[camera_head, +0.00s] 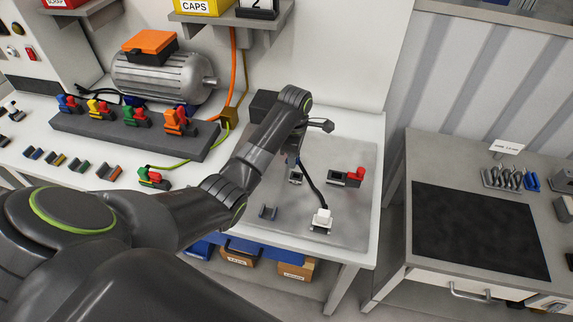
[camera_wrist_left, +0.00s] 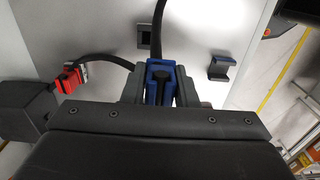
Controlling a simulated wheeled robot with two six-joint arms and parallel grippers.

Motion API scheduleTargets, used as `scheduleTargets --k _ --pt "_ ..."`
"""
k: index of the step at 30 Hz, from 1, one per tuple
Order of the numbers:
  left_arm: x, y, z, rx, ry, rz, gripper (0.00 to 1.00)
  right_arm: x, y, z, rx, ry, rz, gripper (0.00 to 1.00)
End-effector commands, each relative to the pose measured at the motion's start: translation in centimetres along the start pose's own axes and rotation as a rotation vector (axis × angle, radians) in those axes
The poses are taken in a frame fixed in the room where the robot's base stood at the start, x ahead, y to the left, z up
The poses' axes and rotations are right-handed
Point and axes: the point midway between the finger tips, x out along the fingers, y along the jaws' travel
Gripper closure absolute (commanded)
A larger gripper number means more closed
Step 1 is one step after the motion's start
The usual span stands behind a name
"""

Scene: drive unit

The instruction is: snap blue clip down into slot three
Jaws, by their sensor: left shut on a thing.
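My left gripper (camera_wrist_left: 160,90) is shut on the blue clip (camera_wrist_left: 152,96), which has a black middle part. In the head view my left gripper (camera_head: 295,158) points down over the grey plate (camera_head: 340,212), and the clip is mostly hidden. A black cable (camera_head: 309,182) runs past the gripper to a white connector (camera_head: 321,218); in the wrist view it curves behind the clip. A small dark slot piece (camera_head: 296,178) lies just below the gripper. It also shows beyond the clip in the wrist view (camera_wrist_left: 145,38). The clip appears apart from it. My right gripper is not in view.
A holder with a red part (camera_head: 356,174) stands at right. A red clip (camera_wrist_left: 73,75) holds the cable near a black box (camera_head: 263,105). A rack of coloured clips (camera_head: 135,130) and a motor (camera_head: 165,78) stand at left.

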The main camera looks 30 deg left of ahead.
Motion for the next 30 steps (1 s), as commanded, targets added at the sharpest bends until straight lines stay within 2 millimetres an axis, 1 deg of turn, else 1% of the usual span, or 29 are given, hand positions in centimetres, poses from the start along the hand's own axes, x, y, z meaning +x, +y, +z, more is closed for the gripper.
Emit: scheduleTargets --k 1,3,7,19,30 --pt "0.3 0.7 0.2 0.0 0.0 0.001 1.0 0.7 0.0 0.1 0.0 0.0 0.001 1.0" --pt "0.2 1.4 0.5 0.0 0.0 0.0 1.0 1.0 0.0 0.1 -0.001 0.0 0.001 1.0" --pt "0.1 2.1 0.7 0.0 0.0 0.001 1.0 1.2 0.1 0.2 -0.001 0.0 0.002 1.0" --pt "0.2 2.2 0.7 -0.001 0.0 0.0 1.0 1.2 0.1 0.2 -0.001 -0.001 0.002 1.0" --pt "2.2 2.1 0.7 -0.001 0.001 -0.001 1.0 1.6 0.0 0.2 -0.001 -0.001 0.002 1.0"
